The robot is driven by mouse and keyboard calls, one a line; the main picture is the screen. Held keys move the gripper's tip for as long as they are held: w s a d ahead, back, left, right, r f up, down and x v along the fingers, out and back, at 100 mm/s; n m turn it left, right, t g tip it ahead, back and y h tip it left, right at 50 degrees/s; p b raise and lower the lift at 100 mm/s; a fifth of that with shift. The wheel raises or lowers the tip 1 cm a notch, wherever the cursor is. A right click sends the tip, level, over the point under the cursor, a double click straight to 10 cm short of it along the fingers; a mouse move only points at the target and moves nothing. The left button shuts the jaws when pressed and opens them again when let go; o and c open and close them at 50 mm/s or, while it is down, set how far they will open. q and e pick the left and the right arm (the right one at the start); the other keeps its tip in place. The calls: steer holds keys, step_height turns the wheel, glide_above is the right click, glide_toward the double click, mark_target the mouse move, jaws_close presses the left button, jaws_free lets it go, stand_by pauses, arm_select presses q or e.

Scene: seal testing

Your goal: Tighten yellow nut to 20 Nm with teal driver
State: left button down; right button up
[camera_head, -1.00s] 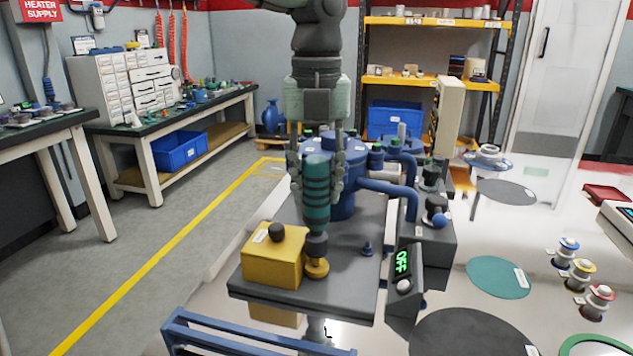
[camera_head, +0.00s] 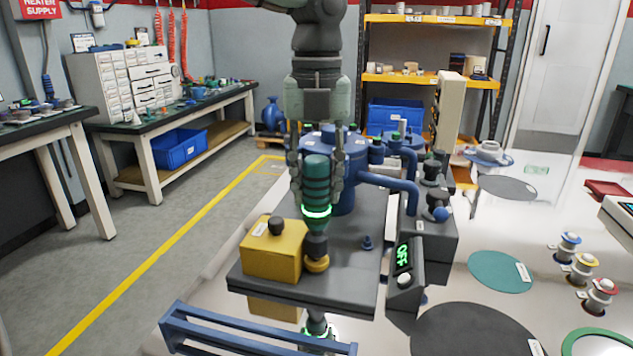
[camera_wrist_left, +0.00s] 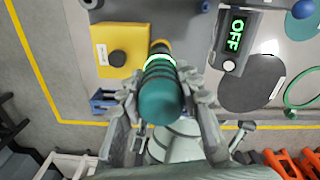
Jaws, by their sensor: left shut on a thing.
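My left gripper (camera_head: 316,178) is shut on the teal driver (camera_head: 317,172), which it holds upright with the tip down. A bright green ring glows around the driver's lower body. The driver's dark nose sits on the yellow nut (camera_head: 317,264), at the front of the grey plate; whether it is fully seated is hidden. In the left wrist view the driver (camera_wrist_left: 161,100) lies between both fingers, and the nut shows only partly behind it. My right gripper is not in view.
A yellow box (camera_head: 272,252) with a black knob stands just left of the nut. A box with an OFF display (camera_head: 404,258) is at the right. Blue vessel and pipes (camera_head: 343,190) stand behind. A blue rack (camera_head: 250,335) is in front.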

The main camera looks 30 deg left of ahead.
arm_select(q)
steer(key=shift+f+b, duration=0.4)
steer(key=shift+b, duration=0.65)
stand_by(3.3)
steer(key=shift+r, duration=0.1)
